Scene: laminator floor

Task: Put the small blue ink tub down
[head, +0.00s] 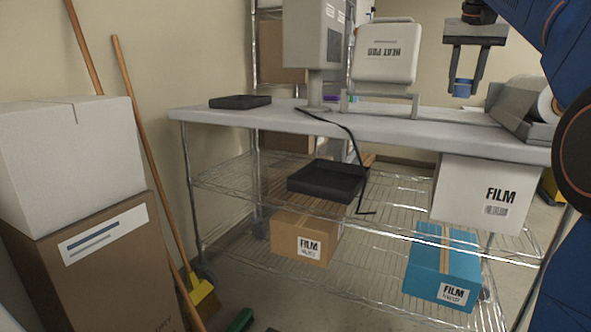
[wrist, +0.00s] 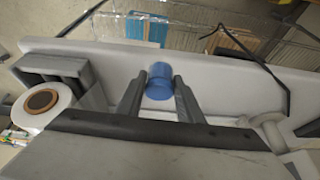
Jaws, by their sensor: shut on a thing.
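The small blue ink tub (head: 462,87) is between the fingertips of my gripper (head: 464,82), above the right part of the grey tabletop (head: 420,128) in the head view. My gripper points down and is shut on the tub. The tub also shows in the wrist view (wrist: 159,82), between the two dark fingers of my gripper (wrist: 158,88), with pale tabletop behind it. The tub looks clear of the surface, but its exact height is hard to tell.
A film roll (head: 546,104) in a grey holder stands right of the tub. A heat pad (head: 385,52) on a stand and a grey machine (head: 316,35) stand left. A black tray (head: 240,102) lies at the left end. The front middle of the tabletop is bare.

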